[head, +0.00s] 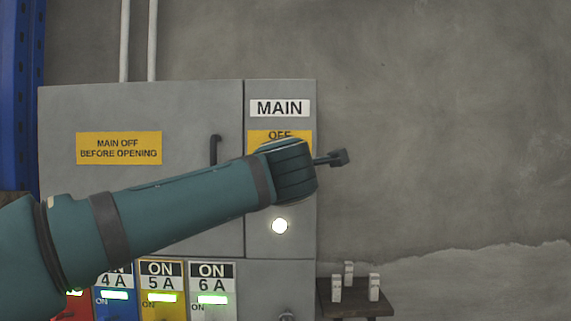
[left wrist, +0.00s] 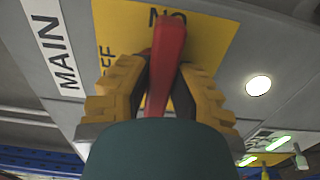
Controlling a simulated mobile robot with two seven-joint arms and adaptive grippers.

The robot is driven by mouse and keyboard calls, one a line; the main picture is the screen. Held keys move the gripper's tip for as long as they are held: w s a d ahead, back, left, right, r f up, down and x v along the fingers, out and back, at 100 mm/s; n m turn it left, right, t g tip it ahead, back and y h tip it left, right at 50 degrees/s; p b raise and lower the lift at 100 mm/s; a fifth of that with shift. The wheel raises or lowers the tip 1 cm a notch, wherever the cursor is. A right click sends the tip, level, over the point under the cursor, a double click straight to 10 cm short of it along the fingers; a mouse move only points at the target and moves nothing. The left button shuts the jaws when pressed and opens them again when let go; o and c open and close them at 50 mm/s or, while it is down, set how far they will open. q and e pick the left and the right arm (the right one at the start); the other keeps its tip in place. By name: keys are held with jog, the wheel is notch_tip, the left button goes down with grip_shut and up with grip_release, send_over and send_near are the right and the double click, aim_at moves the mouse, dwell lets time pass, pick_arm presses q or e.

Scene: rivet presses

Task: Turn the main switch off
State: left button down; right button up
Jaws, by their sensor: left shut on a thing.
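The main switch's red handle (left wrist: 165,60) shows in the left wrist view, in front of a yellow plate (left wrist: 215,30). Its upper end is by the ON lettering, which appears as "NO". The OFF lettering lies left of the handle, partly behind a finger. My left gripper (left wrist: 160,80) has its yellow fingers on both sides of the handle and is shut on it. In the head view my left wrist covers the handle and fingers; only the top of the yellow plate (head: 280,135) with part of "OFF" shows, below the MAIN label (head: 280,108). My right gripper is not in view.
A round white lamp (head: 280,226) glows below the switch. The grey cabinet door (head: 190,105) has a dark handle (head: 215,149) and a yellow warning sign (head: 119,148). Several breaker panels (head: 161,290) show green lights below. A small dark table (head: 355,306) stands at right. The wall area at right is clear.

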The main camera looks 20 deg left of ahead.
pick_arm(q)
jog(key=n, duration=0.4)
jog(key=shift+a+r+n, duration=0.1)
jog(key=shift+r+n, duration=0.2)
jog(key=n, duration=0.2)
jog(key=n+b, duration=0.1)
jog(key=n, duration=0.1)
jog(key=shift+a+r+n, duration=0.1)
jog(key=shift+r+n, duration=0.1)
jog(key=shift+n, duration=0.1)
jog(key=n+b, duration=0.1)
jog(key=n, duration=0.2)
jog(key=shift+s+a+n, duration=0.1)
jog(key=shift+a+n, duration=0.05)
jog(key=shift+n, duration=0.15)
jog(key=n, duration=0.1)
jog(key=n+b, duration=0.1)
jog(key=n, duration=0.1)
jog(key=n+b, duration=0.1)
jog(key=n, duration=0.1)
jog(key=shift+a+r, duration=0.2)
jog(key=shift+a, duration=0.1)
jog(key=c, duration=0.8)
grip_release()
